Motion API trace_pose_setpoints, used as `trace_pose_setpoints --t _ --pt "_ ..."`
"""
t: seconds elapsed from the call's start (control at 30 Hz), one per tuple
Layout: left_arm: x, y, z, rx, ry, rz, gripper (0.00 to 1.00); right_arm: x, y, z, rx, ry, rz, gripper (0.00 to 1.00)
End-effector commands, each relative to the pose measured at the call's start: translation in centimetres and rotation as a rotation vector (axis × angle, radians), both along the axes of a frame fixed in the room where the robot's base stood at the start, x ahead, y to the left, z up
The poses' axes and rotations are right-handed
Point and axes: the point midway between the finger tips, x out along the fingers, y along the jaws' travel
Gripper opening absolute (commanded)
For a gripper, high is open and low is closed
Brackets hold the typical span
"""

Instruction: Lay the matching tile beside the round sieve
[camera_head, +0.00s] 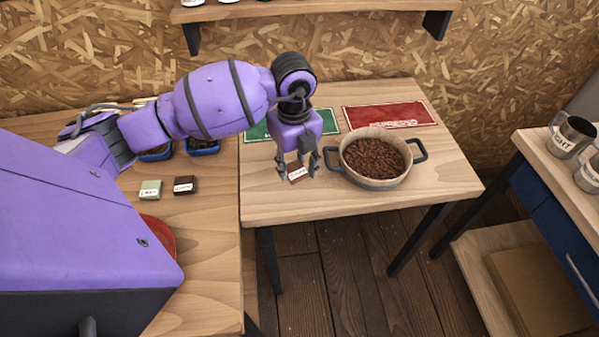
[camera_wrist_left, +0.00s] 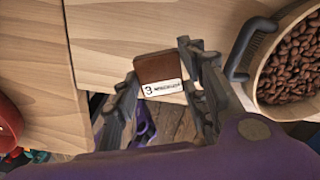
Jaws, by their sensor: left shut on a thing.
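The round sieve (camera_head: 362,180) has two dark side handles and is full of brown beans; it stands on the small wooden table. My left gripper (camera_head: 298,173) is shut on a brown tile (camera_head: 297,176) with a white label, just left of the sieve. In the left wrist view the tile (camera_wrist_left: 158,66) sits between the fingertips, its label showing a "3" and small unreadable text. The sieve's rim and handle (camera_wrist_left: 243,55) show at the right there. I cannot tell if the tile touches the table. My right gripper is not in view.
A green tile (camera_head: 150,189) and a dark brown tile (camera_head: 185,184) lie on the left table. A red mat (camera_head: 390,115) and a partly hidden green mat (camera_head: 328,121) lie behind the sieve. Metal mugs (camera_head: 571,137) stand on the right counter. The small table's front is clear.

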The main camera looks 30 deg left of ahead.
Motion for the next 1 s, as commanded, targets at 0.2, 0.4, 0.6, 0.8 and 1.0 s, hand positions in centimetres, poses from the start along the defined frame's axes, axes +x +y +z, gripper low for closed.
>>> trace_pose_setpoints --t 0.2,0.4,0.6,0.8,1.0 --pt "1.1 -0.1 -1.3 -0.001 -0.001 0.000 0.13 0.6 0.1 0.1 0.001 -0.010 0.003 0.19" --pt "1.3 -0.1 -3.9 0.000 0.002 0.001 0.13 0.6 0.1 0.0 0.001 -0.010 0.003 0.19" --pt "1.4 -0.1 -4.6 0.000 -0.002 -0.001 0.13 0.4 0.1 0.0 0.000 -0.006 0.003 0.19" --pt "1.4 -0.1 -4.9 -0.001 -0.001 -0.001 0.13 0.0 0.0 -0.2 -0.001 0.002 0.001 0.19" --pt "1.4 -0.1 -5.0 0.000 -0.001 0.000 0.57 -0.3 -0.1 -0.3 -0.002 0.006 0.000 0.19"
